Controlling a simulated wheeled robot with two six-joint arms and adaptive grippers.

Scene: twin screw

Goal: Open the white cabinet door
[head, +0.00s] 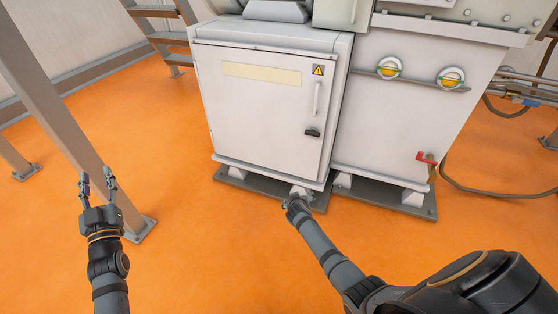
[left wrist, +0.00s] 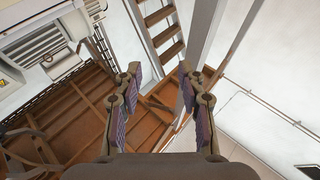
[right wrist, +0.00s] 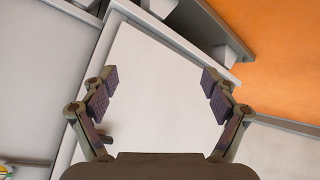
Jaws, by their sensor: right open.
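The white cabinet door (head: 255,110) is shut. It has a pale label strip, a yellow warning triangle, a light vertical handle (head: 317,99) and a black latch (head: 312,133) near its right edge. My right gripper (head: 298,192) is in front of the cabinet's lower right corner, below the latch. In the right wrist view it is open and empty (right wrist: 160,85), with the pale door panel (right wrist: 160,65) beyond its fingers. My left gripper (head: 97,180) stands apart at the left, pointing up. It is open and empty in the left wrist view (left wrist: 160,80).
A grey post (head: 70,120) rises by my left gripper. A larger white housing (head: 410,125) with two round gauges and a red valve handle (head: 427,158) adjoins the cabinet's right side. Stairs (head: 165,35) stand at the back left. The orange floor (head: 190,230) before the cabinet is clear.

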